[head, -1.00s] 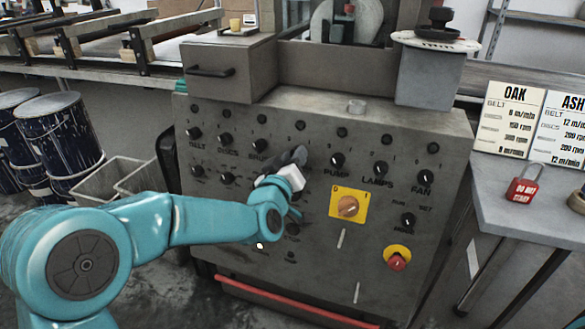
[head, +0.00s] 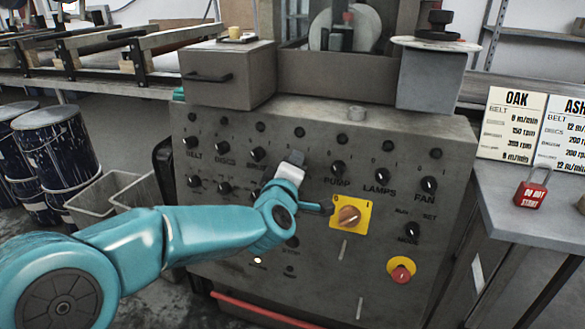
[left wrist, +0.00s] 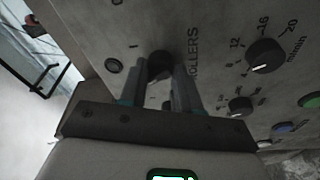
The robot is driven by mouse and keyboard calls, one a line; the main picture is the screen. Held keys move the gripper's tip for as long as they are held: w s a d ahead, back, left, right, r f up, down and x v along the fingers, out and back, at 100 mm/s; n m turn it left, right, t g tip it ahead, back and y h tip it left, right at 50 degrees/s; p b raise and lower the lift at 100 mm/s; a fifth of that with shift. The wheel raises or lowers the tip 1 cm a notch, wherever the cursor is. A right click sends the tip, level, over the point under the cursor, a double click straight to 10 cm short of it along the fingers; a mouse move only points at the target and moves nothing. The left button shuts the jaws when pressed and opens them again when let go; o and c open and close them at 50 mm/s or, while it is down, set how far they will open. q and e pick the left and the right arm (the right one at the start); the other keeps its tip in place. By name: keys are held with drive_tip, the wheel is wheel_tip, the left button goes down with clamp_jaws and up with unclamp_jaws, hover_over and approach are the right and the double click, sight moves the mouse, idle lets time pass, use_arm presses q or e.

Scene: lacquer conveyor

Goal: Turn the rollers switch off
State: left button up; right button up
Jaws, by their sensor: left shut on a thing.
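The control panel (head: 250,108) stands in front of me, with labelled black knobs in rows. My left gripper (head: 294,158) is at the upper row, between the third labelled knob and the PUMP knob (head: 338,167). In the left wrist view, the dark rollers switch knob (left wrist: 160,64) sits between the two fingers of my left gripper (left wrist: 160,84), beside the printed word ROLLERS. The gripper is shut on this knob. In the head view the gripper hides the knob and its label. The knob's pointer is not readable. My right gripper is not in view.
A yellow-plated orange rotary switch (head: 348,216) is just right of my left wrist. A red emergency button (head: 401,270) is lower right. LAMPS (head: 382,175) and FAN (head: 428,184) knobs are to the right. A red padlock (head: 531,193) stands on the side table.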

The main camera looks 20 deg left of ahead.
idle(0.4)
use_arm(q)
drive_tip(key=o, duration=1)
drive_tip(key=shift+o, duration=0.2)
drive_tip(key=s+d+r+p, duration=0.1)
drive_tip(key=s+p, duration=0.1)
drive_tip(key=s, duration=1.4)
drive_tip(key=shift+d+p, duration=0.3)
drive_tip(key=shift+d, duration=0.05)
drive_tip(key=shift+s, duration=0.1)
